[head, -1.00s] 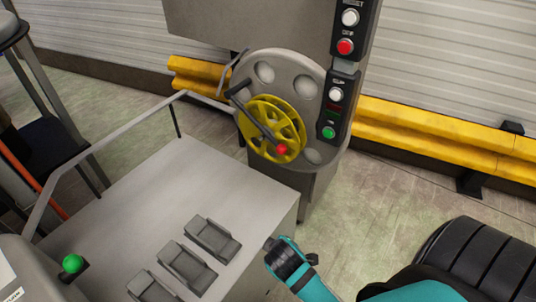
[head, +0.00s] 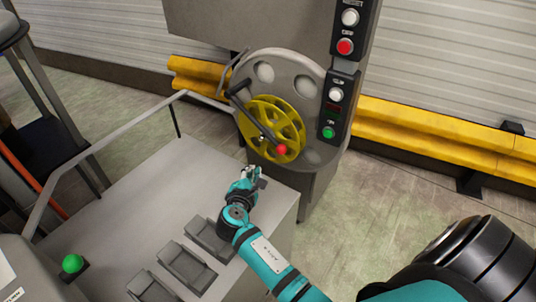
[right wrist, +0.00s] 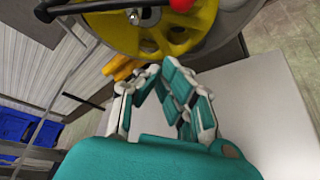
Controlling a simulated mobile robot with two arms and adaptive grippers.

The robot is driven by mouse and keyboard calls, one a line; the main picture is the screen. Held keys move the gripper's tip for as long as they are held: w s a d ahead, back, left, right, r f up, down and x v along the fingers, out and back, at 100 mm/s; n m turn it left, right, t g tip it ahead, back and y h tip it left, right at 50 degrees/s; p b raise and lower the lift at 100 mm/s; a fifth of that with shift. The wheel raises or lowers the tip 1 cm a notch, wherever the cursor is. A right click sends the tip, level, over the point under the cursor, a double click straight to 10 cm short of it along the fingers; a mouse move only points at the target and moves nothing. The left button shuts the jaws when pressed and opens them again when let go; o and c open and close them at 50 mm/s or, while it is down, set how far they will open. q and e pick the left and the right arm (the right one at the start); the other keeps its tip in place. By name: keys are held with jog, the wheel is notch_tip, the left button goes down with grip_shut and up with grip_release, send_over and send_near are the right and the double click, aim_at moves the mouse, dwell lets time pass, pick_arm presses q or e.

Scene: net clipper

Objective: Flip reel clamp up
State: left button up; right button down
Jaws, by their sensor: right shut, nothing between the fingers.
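The reel clamp (head: 258,122) is a dark bar that slants down to the right across the front of the yellow reel (head: 291,122) and ends in a red knob (head: 281,149). The red knob also shows at the top of the right wrist view (right wrist: 181,4), with the yellow reel (right wrist: 190,30) behind. My right gripper (head: 254,172) is shut and empty, below and left of the red knob and apart from it. In the right wrist view its fingers (right wrist: 165,72) point toward the lower part of the reel. My left gripper is not in view.
A grey round plate (head: 300,70) stands behind the reel, with a button panel (head: 334,105) at its right. A grey table (head: 150,185) with several grey pedal-like parts (head: 187,266) lies below my right arm. A thin rail (head: 125,128) edges the table's left side.

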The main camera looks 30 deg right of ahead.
jog(key=shift+d, duration=0.1)
jog(key=w+d, duration=0.1)
jog(key=d, duration=0.1)
jog(key=w+d+p, duration=0.1)
jog(key=w+d, duration=0.1)
jog(key=d, duration=0.1)
jog(key=w+d+p, duration=0.1)
jog(key=d, duration=0.2)
jog(key=shift+w+f, duration=0.35)
jog(key=shift+s+d+r+p, duration=0.15)
jog(key=shift+s+p, duration=0.15)
jog(key=shift+s, duration=0.05)
jog(key=shift+w, duration=0.1)
